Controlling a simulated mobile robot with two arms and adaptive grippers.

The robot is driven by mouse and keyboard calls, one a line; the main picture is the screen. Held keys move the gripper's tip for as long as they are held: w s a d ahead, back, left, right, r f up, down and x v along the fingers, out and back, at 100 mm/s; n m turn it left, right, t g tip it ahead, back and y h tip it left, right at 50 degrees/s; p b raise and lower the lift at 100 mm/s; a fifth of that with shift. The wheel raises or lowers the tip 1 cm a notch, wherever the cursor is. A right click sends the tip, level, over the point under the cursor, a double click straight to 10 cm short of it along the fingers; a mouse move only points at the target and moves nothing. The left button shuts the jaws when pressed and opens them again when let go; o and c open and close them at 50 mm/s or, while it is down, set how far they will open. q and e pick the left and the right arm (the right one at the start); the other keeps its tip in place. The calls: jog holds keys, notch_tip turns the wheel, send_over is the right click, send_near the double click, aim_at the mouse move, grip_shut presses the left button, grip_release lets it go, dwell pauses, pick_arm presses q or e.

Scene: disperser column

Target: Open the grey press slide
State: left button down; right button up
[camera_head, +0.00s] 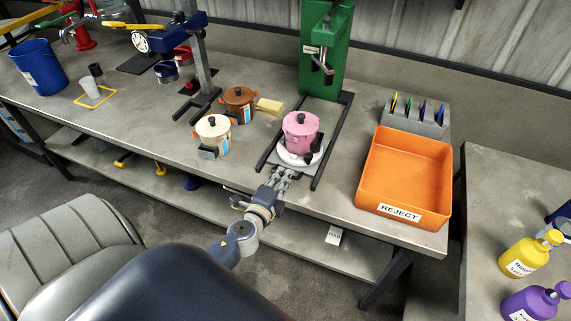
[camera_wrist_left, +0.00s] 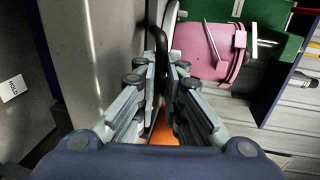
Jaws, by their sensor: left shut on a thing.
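The grey press slide (camera_head: 306,168) sits between dark rails at the foot of the green press (camera_head: 322,70). A pale round plate on it bears a pink lidded pot (camera_head: 300,134), upright and forward of the press column. My left gripper (camera_head: 279,178) is at the slide's front edge. In the left wrist view, its fingers (camera_wrist_left: 166,66) are shut on a black bar-like handle (camera_wrist_left: 164,30) at the slide's front. The pink pot (camera_wrist_left: 207,50) appears just right of the fingers there. The gripper hides part of the handle. My right gripper is not in view.
A cream pot (camera_head: 212,136), a brown pot (camera_head: 238,104) and a yellow block (camera_head: 269,106) stand left of the press. An orange REJECT bin (camera_head: 404,173) stands to the right, with a grey rack (camera_head: 415,118) behind it. The bench's front edge is close below the slide.

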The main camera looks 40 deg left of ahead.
pick_arm(q)
jog(key=shift+s+d, duration=0.15)
jog(key=shift+s, duration=0.55)
jog(key=c, duration=2)
grip_release()
jog(key=shift+o, duration=0.2)
jog(key=v, duration=1.2)
